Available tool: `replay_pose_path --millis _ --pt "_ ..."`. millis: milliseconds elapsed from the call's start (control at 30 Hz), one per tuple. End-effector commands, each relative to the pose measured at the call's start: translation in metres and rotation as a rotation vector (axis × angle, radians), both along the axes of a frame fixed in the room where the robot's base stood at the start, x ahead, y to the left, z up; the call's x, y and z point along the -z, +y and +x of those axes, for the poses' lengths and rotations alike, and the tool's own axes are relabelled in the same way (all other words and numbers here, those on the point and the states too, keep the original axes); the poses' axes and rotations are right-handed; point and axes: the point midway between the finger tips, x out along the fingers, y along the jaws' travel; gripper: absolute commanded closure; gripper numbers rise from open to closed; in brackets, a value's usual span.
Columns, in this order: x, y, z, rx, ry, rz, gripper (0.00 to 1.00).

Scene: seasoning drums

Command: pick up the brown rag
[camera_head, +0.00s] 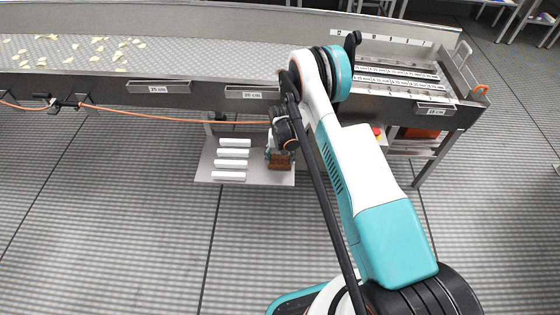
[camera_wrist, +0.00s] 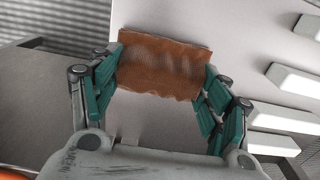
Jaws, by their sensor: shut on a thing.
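The brown rag (camera_wrist: 160,62) is a roughly rectangular cloth with a wavy lower edge. In the wrist view it lies between the two green-padded fingers of my gripper (camera_wrist: 165,85), which press on its left and right sides. In the head view the rag (camera_head: 281,160) shows at the right end of a pale shelf, just below my gripper (camera_head: 277,150), partly hidden by it. I cannot tell whether the rag touches the shelf.
The pale shelf (camera_head: 205,170) holds several white bars (camera_head: 232,154) left of the rag. A conveyor (camera_head: 200,60) with pale chips (camera_head: 105,47) runs behind it. An orange cable (camera_head: 170,116) hangs along its front. The tiled floor in front is clear.

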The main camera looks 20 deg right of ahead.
Motion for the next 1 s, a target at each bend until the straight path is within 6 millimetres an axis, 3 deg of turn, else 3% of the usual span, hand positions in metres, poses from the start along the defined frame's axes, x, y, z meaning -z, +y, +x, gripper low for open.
replay_pose_path --millis 267,467,1000 --pt "-0.005 0.0 0.0 0.0 0.0 0.0 0.57" --pt "-0.028 0.0 0.0 0.0 0.0 0.0 0.57" --pt "-0.164 0.0 0.0 0.0 0.0 0.0 0.57"
